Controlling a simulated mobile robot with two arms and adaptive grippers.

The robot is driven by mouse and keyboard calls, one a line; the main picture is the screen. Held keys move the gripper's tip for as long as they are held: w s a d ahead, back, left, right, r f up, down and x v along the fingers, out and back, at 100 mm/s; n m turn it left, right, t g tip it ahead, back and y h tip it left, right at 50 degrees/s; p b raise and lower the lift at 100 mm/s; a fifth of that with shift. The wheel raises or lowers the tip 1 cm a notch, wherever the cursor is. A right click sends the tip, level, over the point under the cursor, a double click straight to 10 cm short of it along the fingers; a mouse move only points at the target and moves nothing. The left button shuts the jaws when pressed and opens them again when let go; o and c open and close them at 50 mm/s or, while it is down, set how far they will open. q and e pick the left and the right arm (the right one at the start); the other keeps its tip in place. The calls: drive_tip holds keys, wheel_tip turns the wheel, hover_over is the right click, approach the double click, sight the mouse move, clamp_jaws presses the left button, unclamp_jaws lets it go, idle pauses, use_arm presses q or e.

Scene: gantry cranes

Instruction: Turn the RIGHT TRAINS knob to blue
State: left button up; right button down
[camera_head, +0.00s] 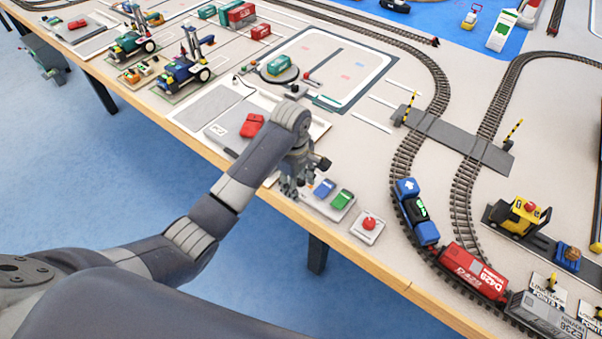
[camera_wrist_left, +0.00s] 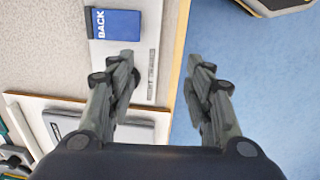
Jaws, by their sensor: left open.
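My left gripper (camera_head: 290,188) is at the table's front edge, beside a pale control panel (camera_head: 312,202) with a blue key (camera_head: 324,188) and a green key (camera_head: 341,199). In the left wrist view the same gripper (camera_wrist_left: 162,62) is open and empty, its fingers on either side of the wooden edge. There the panel (camera_wrist_left: 116,52) shows RIGHT TRAINS lettering and the blue key (camera_wrist_left: 113,23) marked BACK. A dark rounded shape beside one finger may be the knob, but that finger covers most of this spot. The knob's setting cannot be read. My right gripper is out of view.
A red button (camera_head: 369,223) on a white box stands right of the panel. A train with a blue engine (camera_head: 416,211) and a red wagon (camera_head: 473,271) is on the track farther right. A red block (camera_head: 252,126) lies left of my wrist. Blue floor is clear in front.

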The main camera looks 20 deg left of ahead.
sight(300, 180)
use_arm(q)
drive_tip(key=w+a+r+n, duration=0.1)
drive_tip(key=w+r+n, duration=0.3)
drive_tip(key=w+r, duration=0.2)
drive_tip(key=shift+g+y, duration=0.3)
drive_tip(key=f, duration=1)
drive_tip(key=shift+s+a, duration=0.15)
drive_tip(key=shift+s, duration=0.1)
drive_tip(key=shift+p, duration=0.3)
drive_tip(key=c, duration=1.1)
